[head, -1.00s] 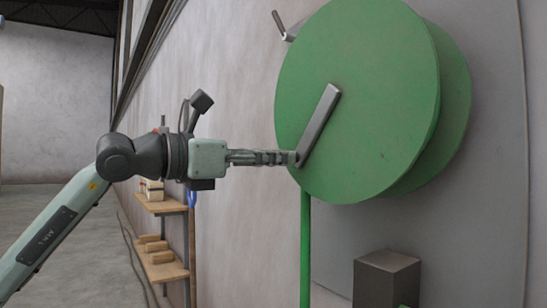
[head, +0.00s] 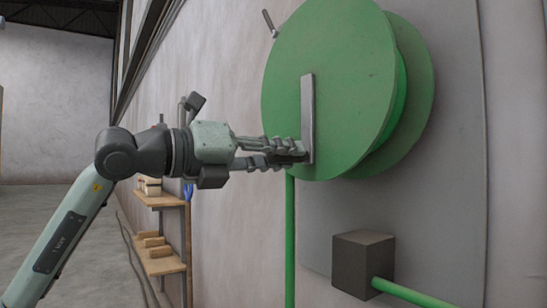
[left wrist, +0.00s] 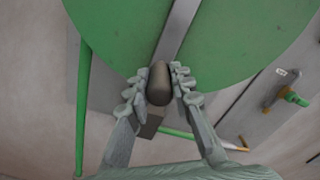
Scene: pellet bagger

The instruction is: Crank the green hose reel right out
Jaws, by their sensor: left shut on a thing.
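The green hose reel (head: 350,85) is mounted on the wall panel, its large round face towards me. A grey crank arm (head: 308,115) runs down across the face, nearly upright. My left gripper (head: 290,150) is at the crank's lower end. In the left wrist view, a dark rounded crank handle (left wrist: 159,84) sits between the fingers, and my left gripper (left wrist: 157,92) is shut on it. The green hose (head: 290,240) hangs straight down from the reel. My right gripper is not in view.
A dark grey box (head: 363,263) below the reel has a green hose coming out to the right. Wooden shelves (head: 160,200) with blocks stand along the wall behind my arm.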

